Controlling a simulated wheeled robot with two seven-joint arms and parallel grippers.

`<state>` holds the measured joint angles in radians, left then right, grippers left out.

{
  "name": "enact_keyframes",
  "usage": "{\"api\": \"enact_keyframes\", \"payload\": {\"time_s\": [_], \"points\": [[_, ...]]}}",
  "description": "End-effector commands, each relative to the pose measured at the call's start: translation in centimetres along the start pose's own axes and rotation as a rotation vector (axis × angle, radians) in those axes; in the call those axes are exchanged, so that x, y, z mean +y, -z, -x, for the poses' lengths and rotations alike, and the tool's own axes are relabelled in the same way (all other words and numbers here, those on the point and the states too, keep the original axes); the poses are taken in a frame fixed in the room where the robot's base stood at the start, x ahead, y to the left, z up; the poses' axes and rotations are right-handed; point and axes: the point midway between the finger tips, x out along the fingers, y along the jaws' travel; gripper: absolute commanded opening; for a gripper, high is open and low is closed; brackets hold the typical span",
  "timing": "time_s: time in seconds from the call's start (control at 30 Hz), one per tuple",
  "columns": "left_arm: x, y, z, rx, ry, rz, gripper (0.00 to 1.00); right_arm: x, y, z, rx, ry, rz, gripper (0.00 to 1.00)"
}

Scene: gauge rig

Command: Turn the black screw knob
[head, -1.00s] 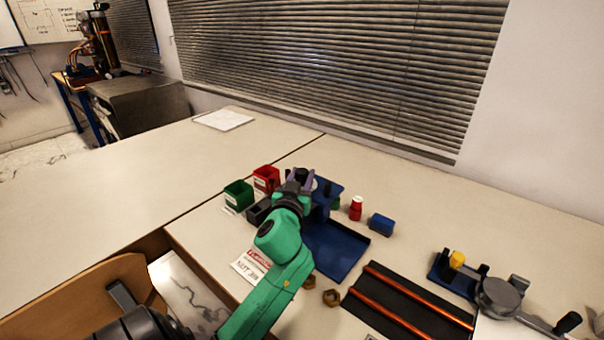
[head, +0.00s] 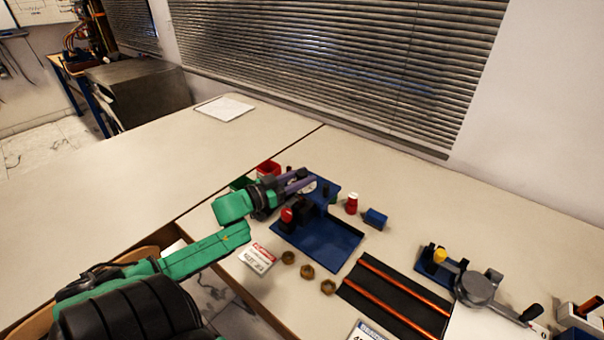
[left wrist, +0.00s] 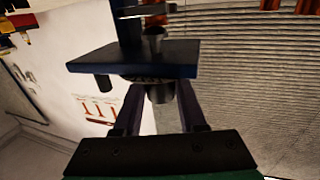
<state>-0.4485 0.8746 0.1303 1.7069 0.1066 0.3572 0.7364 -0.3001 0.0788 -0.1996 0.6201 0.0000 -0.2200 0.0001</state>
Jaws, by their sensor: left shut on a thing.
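The blue gauge rig (head: 318,242) stands on the table, with a red-topped black part (head: 287,215) near its front left. In the left wrist view, the black screw knob (left wrist: 160,92) sits under a dark blue plate (left wrist: 135,57) between the two fingers (left wrist: 160,112). The gripper is shut on the knob. In the head view the fingers and rig hide most of the knob. My right gripper is not in view.
Red (head: 268,168) and green (head: 240,183) bins stand behind my left gripper. A red-and-white bottle (head: 352,204) and a blue block (head: 375,219) are right of the rig. Brass nuts (head: 307,271) lie in front. A black mat with copper rods (head: 398,290) and a grey-armed fixture (head: 474,288) are farther right.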

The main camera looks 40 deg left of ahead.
Motion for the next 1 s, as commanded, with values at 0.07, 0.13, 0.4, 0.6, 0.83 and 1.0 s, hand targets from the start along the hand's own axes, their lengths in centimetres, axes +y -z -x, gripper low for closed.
{"api": "enact_keyframes", "payload": {"time_s": [0.07, 0.13, 0.4, 0.6, 0.83, 1.0], "points": [[-0.04, -0.06, 0.01, -0.003, -0.016, 0.000, 0.00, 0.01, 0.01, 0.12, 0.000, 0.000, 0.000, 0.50], [0.00, -0.09, 0.00, -0.002, -0.026, 0.000, 0.00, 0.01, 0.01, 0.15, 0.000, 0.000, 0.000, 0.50], [0.02, -0.17, 0.00, -0.003, -0.034, 0.001, 0.00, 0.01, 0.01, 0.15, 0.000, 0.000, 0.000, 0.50], [0.03, -0.19, 0.00, -0.003, -0.033, 0.001, 0.53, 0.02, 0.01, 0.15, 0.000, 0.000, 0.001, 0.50], [0.03, -0.11, -0.01, -0.002, -0.033, 0.001, 0.53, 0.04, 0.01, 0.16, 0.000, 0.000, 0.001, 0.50], [0.02, -0.08, 0.45, -0.001, -0.033, 0.002, 0.53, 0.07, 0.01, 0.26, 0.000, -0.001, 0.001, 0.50]]}}
